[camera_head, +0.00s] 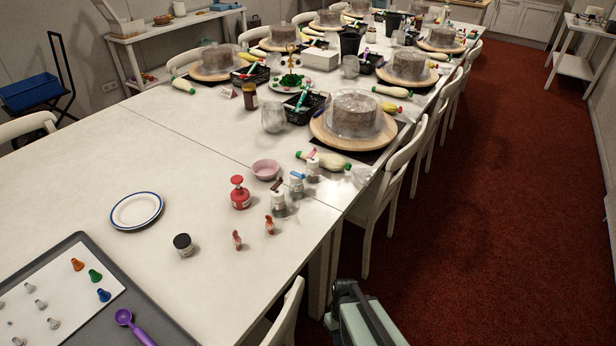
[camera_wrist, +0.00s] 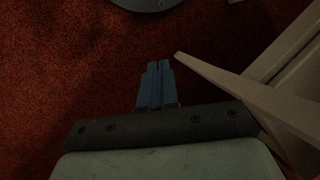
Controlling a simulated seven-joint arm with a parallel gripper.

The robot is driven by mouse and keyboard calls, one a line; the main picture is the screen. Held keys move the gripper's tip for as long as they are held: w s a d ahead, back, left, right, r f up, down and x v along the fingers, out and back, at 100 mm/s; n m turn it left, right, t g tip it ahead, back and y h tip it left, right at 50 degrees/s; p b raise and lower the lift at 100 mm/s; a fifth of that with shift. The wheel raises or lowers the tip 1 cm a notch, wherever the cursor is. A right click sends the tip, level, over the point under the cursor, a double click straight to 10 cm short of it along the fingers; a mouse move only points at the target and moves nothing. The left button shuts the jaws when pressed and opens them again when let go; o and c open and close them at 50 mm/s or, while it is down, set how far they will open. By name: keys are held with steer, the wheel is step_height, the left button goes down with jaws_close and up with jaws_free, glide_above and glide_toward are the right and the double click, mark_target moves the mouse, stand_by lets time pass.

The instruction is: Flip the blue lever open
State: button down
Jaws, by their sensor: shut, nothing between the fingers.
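A small clear bottle with a blue lever (camera_head: 297,175) on top stands near the right edge of the long white table in the head view. It stands between a bottle with a brown lever (camera_head: 277,186) and one with a red lever (camera_head: 313,156). The exact angle of the blue lever is too small to tell. My gripper (camera_wrist: 158,66) is shut and empty in the wrist view, above the red carpet. In the head view part of my arm shows at the bottom, below and right of the bottles, beyond the table edge. The bottles are not in the wrist view.
A red pump bottle (camera_head: 239,193), a pink bowl (camera_head: 265,169) and two small orange-brown figures (camera_head: 269,225) stand near the bottles. A piping bag (camera_head: 326,161) lies behind them. A white chair (camera_head: 286,318) stands at the table edge; pale chair parts show at right in the wrist view.

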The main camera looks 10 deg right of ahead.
mark_target(298, 174)
steer(key=w+d+r+n+t+y, duration=0.1)
steer(key=w+d+r+n+t, duration=0.25)
steer(key=w+r, duration=0.9)
steer(key=w+d+r+n+t, duration=0.2)
steer(key=w+d+r+t, duration=0.25)
steer(key=w+r, duration=0.8)
steer(key=w+a+r+n+y, duration=0.1)
steer(key=a+r+n, duration=0.2)
steer(key=r, duration=0.8)
steer(key=w+a+r+n+t+y, duration=0.1)
steer(key=a+r+n, duration=0.3)
steer(key=r, duration=0.7)
steer(key=shift+a+n+t, duration=0.15)
steer(key=shift+n+t, duration=0.15)
steer(key=shift+n, duration=0.85)
steer(key=shift+w+f, duration=0.1)
steer(key=w+a+f, duration=0.3)
steer(key=w+f, duration=0.5)
steer(key=shift+w+a, duration=0.35)
